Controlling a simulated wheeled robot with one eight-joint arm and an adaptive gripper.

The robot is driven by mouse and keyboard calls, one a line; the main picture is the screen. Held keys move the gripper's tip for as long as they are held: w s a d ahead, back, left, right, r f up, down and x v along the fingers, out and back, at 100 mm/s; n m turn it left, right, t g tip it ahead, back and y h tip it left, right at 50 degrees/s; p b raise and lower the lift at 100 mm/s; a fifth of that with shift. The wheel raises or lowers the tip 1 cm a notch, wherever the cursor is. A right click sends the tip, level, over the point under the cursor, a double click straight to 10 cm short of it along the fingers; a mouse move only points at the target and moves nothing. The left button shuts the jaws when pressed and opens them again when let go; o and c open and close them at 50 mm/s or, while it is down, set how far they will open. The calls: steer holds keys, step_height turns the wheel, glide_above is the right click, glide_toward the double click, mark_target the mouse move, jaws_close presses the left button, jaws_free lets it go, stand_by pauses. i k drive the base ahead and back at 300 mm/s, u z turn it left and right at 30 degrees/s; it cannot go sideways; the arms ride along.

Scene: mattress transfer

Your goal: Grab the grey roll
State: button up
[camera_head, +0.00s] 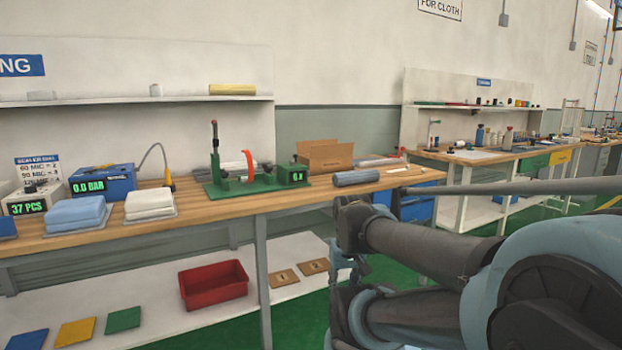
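The grey roll (356,177) lies on its side on the wooden bench top, near the front edge and toward the bench's right end. It is a short blue-grey cylinder, and nothing covers it. My arm reaches in from the right, and my gripper (344,264) seems to be the small blue-grey part below the bench's front edge. It is below the roll and apart from it. My own arm links partly hide it, and its fingers are too small and dark to read.
Behind the roll are an open cardboard box (325,157) and a longer grey item (378,162). A green fixture (255,183) with a red lever stands to the left. A red bin (214,285) sits on the lower shelf. A second bench (480,157) stands at right.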

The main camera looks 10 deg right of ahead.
mark_target(355, 177)
steer(key=i, duration=1.1)
steer(key=z, duration=0.7)
steer(key=i, duration=0.4)
steer(key=z, duration=0.35)
